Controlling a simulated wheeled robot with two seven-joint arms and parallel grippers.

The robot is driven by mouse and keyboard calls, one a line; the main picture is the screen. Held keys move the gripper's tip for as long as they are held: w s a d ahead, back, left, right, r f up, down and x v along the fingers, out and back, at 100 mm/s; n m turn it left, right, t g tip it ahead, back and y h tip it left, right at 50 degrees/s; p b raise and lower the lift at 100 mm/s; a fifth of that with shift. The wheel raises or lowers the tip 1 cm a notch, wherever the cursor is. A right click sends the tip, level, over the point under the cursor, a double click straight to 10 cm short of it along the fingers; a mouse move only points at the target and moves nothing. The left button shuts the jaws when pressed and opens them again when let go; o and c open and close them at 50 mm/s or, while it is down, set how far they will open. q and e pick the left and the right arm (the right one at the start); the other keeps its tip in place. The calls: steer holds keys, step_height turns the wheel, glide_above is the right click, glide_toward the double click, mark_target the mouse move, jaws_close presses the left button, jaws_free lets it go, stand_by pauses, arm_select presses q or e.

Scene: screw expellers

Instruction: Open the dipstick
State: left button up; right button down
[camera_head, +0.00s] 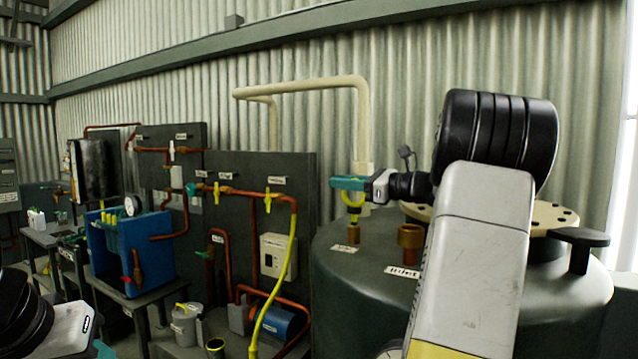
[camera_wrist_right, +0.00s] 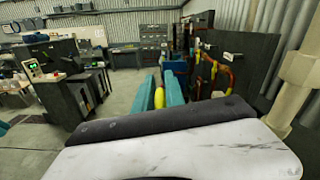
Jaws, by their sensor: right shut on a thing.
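The dipstick shows as a yellow loop handle (camera_head: 354,199) above a brass fitting (camera_head: 353,233) on top of the dark green tank (camera_head: 345,275). My right gripper (camera_head: 347,184) reaches in from the right with teal fingers at the yellow loop. In the right wrist view, the yellow handle (camera_wrist_right: 159,97) sits between the two teal fingers of the right gripper (camera_wrist_right: 161,88), which is shut on it. The dipstick's lower part is not visible. My left arm shows at the lower left; only a teal bit of the left gripper (camera_head: 103,350) is visible, so its opening cannot be judged.
A copper-coloured inlet fitting (camera_head: 410,240) and a flanged lid (camera_head: 550,216) stand on the tank near my right arm. Cream pipes (camera_head: 362,125) rise behind. Dark panels (camera_head: 285,185) with copper pipes and a yellow hose (camera_head: 290,250) stand to the left.

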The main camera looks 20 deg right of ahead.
steer(key=shift+d, duration=0.1)
step_height(320, 180, up, 16)
steer(key=shift+r, duration=0.2)
stand_by(0.4)
steer(key=c, duration=1.5)
jaws_free()
steer(key=shift+o, duration=0.2)
steer(key=v, duration=0.7)
steer(key=shift+s+d, duration=0.25)
steer(key=shift+s+f, duration=0.1)
